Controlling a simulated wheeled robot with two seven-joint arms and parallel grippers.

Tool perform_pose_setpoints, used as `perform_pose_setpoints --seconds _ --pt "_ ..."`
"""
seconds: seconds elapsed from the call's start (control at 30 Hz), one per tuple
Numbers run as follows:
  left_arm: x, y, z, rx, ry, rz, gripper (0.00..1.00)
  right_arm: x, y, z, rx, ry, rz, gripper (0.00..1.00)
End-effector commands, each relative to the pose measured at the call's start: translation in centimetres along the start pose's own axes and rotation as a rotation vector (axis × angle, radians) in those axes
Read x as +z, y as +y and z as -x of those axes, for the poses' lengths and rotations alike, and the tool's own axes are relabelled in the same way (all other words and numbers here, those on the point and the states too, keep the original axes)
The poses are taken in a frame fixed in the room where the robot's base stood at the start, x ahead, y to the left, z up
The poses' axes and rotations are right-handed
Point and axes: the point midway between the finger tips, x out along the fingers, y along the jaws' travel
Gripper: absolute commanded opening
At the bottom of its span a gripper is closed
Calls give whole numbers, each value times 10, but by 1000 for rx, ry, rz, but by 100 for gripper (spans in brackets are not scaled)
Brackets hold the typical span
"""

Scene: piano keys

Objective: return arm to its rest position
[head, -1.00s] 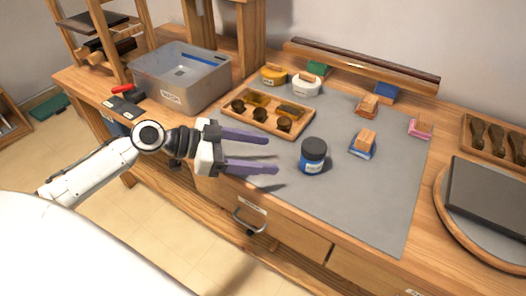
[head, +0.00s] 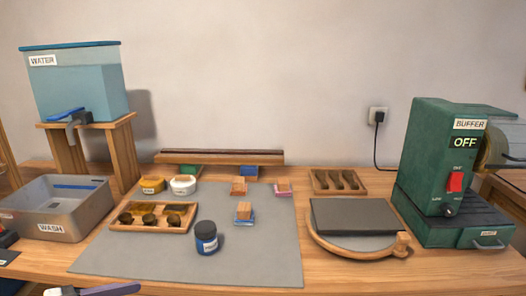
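My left gripper (head: 98,290) shows only at the bottom left edge of the head view. One purple finger and a bit of the white body are in the picture; the other finger is cut off, so its opening does not show. It is in front of the bench's grey mat (head: 240,271), near its front left corner. Nothing is seen held in the visible part. The rest of the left arm is below the picture. My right gripper and arm are not in view.
The mat holds a dark blue jar (head: 206,243), a wooden tray (head: 175,229) and small blocks. A metal wash basin (head: 40,223) and water tank (head: 75,90) stand left. A turntable (head: 340,252) and green buffer machine (head: 440,160) stand right. The mat's front right is clear.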

Motion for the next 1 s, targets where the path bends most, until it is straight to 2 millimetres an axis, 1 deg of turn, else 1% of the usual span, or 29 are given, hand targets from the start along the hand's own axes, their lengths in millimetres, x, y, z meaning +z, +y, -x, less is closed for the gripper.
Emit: perform_pose_setpoints --seconds 0.03,0.1,0.17,0.27,0.3,0.37,0.47,0.57,0.6,0.67,0.7,0.73,0.83,0.9,1.0 --pt "17 6 -6 -10 -20 29 65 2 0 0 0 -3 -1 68" --pt "34 10 -11 -30 -44 53 65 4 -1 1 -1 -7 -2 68" --pt "48 13 -15 -48 -64 75 65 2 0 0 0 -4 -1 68" --pt "73 20 -21 -79 -98 110 65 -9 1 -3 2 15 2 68" --pt "84 25 -24 -91 -113 125 65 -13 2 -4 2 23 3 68" --pt "99 31 -28 -113 -134 149 65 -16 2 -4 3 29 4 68" --pt "129 45 -33 -153 -174 192 65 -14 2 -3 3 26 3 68" --pt "163 66 -39 -203 -218 243 65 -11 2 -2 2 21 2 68" --pt "178 78 -41 -227 -238 265 65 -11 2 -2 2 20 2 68" --pt "201 98 -43 -269 -269 302 65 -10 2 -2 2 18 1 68" --pt "216 113 -44 -296 -289 323 65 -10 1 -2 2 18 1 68" --pt "224 123 -45 -317 -300 338 65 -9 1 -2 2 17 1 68" --pt "246 155 -45 -377 -331 374 65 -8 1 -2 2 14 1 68" --pt "254 171 -44 -409 -342 389 65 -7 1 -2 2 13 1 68" --pt "261 188 -44 -439 -353 401 65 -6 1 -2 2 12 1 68"
